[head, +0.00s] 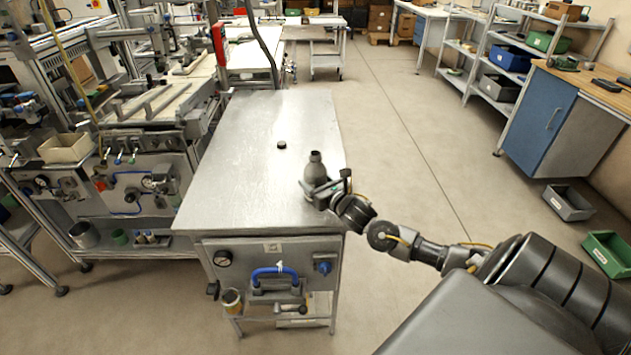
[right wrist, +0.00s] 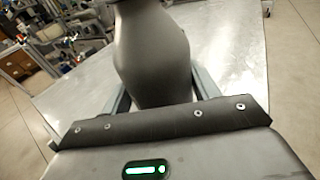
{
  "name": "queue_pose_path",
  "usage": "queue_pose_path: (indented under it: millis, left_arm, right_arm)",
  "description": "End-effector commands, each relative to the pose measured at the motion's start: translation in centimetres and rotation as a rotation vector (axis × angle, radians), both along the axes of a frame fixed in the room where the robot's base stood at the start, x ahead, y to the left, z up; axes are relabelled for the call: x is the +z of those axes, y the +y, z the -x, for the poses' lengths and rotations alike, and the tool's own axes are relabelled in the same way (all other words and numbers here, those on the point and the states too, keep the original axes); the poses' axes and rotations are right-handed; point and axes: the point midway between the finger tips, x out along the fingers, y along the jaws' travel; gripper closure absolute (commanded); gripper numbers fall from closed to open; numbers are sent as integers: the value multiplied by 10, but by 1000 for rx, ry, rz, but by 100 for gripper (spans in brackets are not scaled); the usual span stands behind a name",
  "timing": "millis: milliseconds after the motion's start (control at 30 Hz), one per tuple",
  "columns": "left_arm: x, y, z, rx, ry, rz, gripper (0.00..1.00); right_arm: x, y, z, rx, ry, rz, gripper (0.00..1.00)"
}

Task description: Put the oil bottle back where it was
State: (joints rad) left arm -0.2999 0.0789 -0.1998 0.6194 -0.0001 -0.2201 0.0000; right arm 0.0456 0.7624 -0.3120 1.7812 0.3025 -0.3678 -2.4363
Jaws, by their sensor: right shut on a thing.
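The oil bottle (head: 315,168) is grey with a dark top and stands upright at the right side of the metal table (head: 240,190). My right gripper (head: 322,188) is around the bottle's body and shut on it. In the right wrist view the bottle (right wrist: 152,55) fills the space between the two fingers (right wrist: 155,95). The bottle's base is hidden, so I cannot tell whether it touches the table. A small dark round object (head: 282,145) lies on the table, left of and behind the bottle. My left gripper is not in view.
Most of the tabletop is bare. A machine bench (head: 130,170) stands close on the left. Open floor lies to the right, with a grey bin (head: 568,203) and a green bin (head: 608,253).

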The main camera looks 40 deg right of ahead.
Motion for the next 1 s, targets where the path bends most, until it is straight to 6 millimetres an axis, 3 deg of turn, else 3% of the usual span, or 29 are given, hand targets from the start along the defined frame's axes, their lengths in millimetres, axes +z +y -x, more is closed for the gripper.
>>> queue_pose_path:
  millis: [33,200,533,667,1000]
  left_arm:
    - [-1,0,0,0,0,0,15]
    - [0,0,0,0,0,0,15]
    - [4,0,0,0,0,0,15]
    - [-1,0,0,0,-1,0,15]
    - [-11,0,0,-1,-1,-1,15]
  right_arm:
    - [-1,0,0,0,0,0,37]
    - [-1,0,0,0,0,0,18]
    - [6,0,0,0,0,0,18]
    - [2,1,18,1,3,2,18]
    - [9,9,88,3,4,-1,18]
